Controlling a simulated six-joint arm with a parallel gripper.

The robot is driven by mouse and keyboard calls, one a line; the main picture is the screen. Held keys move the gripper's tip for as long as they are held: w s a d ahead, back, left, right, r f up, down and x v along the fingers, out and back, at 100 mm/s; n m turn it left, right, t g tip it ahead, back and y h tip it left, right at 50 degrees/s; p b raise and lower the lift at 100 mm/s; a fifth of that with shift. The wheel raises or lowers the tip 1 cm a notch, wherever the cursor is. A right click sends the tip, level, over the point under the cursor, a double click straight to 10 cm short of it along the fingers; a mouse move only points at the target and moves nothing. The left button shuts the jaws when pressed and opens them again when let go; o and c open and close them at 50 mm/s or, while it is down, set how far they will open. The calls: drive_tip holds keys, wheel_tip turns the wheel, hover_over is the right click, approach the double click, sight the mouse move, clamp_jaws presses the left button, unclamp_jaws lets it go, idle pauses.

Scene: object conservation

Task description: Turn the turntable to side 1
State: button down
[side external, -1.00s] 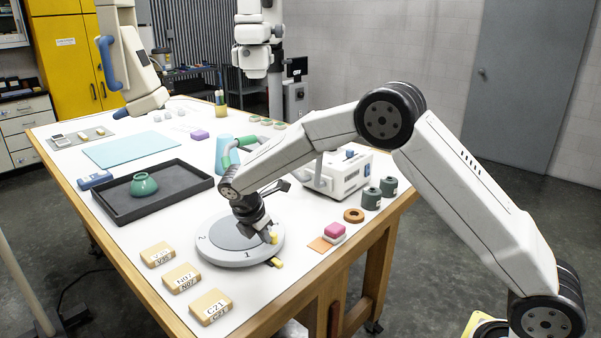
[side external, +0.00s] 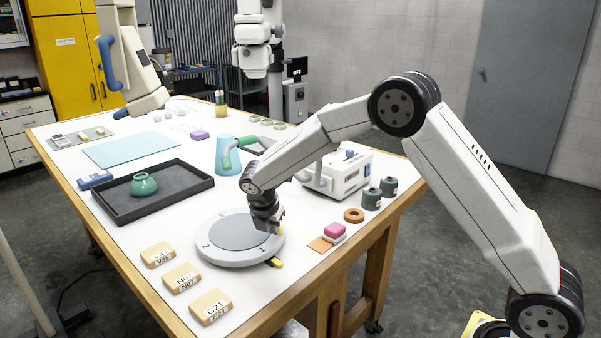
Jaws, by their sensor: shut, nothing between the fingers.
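The grey round turntable (side external: 232,232) sits near the front of the white table. Its rim carries a "1" at the front right and a "2" at the front left. A small yellow marker (side external: 276,262) lies on the table at its front right edge, a little right of the "1". My gripper (side external: 270,228) is shut with nothing in it, low at the right side of the turntable's top. It covers that part of the top; I cannot tell whether it touches it.
Labelled tan blocks (side external: 182,278) stand along the front left edge.

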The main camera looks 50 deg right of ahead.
sight(271, 243)
drive_tip(key=shift+w+d, duration=0.1)
drive_tip(key=shift+d, duration=0.2)
idle(0.4)
drive_tip(key=shift+a, duration=0.35)
drive_tip(key=a, duration=0.1)
drive_tip(key=s+a, duration=0.1)
drive_tip(key=shift+s+a, duration=0.2)
drive_tip(key=shift+a, duration=0.15)
drive_tip(key=v, duration=1)
drive_tip(key=shift+s, duration=0.15)
drive_tip(key=shift+s+a+f+n, duration=0.15)
drive_tip(key=shift+a+f+n, duration=0.05)
drive_tip(key=shift+f+n, duration=0.2)
